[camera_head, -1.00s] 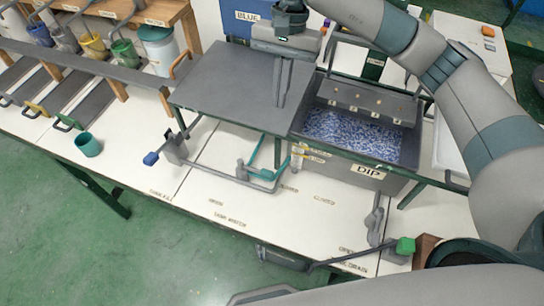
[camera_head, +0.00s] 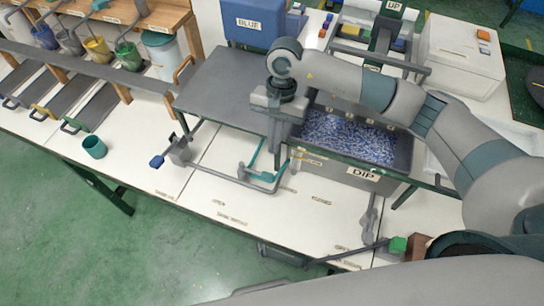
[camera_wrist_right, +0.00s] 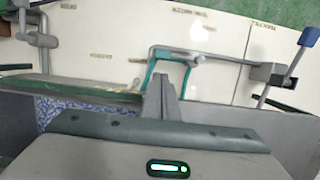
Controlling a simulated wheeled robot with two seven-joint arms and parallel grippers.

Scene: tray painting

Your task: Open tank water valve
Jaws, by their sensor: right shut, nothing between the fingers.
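A teal U-shaped handle (camera_head: 266,172) sits on a grey pipe (camera_head: 225,179) on the white table, in front of the dip tank (camera_head: 355,178). The pipe runs left to a grey fitting with a blue-ended lever (camera_head: 157,161). The handle also shows in the right wrist view (camera_wrist_right: 187,75). My right gripper (camera_head: 273,150) points down at the tank's left front corner. Its fingers (camera_wrist_right: 162,80) are shut and empty, overlapping the handle in the wrist view; I cannot tell whether they touch. Printed labels lie on the table, too small to read surely. My left gripper is not in view.
A grey plate (camera_head: 215,85) stands left of the tank, close to my right gripper. A green-ended lever (camera_head: 398,244) is at the front right. A teal cup (camera_head: 94,147) stands at the left edge. The table between pipe and front edge is clear.

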